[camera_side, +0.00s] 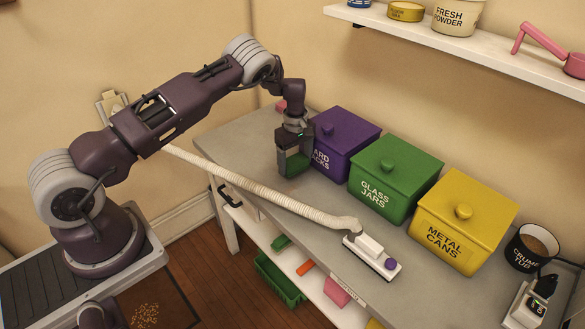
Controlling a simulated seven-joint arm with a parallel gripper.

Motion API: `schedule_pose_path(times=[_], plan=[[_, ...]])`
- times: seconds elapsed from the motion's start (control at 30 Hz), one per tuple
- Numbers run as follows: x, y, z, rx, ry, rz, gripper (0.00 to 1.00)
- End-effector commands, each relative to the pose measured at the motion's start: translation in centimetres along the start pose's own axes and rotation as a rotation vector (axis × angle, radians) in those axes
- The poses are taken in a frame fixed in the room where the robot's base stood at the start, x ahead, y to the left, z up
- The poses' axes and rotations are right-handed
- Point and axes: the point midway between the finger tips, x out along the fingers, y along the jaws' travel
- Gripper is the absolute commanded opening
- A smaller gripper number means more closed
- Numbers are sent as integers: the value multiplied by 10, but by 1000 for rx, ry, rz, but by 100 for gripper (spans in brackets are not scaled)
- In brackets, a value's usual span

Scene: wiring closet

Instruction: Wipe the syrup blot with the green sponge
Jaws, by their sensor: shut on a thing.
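My gripper (291,168) points down over the grey counter (240,150), just left of the purple bin. It is shut on a dark green block, the green sponge (295,163), which shows between the fingers. I cannot tell whether the sponge touches the counter. I do not see the syrup blot; the gripper and the bins hide part of the counter.
Purple (344,145), green (395,178) and yellow (463,221) lidded bins line the wall side. A pale hose (250,187) with a white head (372,257) crosses the front. A dark tub (531,247) stands at the right. A wall shelf (470,55) hangs above.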

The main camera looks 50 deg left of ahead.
Motion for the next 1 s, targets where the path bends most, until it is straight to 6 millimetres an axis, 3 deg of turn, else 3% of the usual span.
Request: schedule_pose_path(times=[0.6, 1.0], plan=[[-51, 0, 0, 0, -1, -1, 9], [-56, -1, 0, -1, -1, -1, 9]])
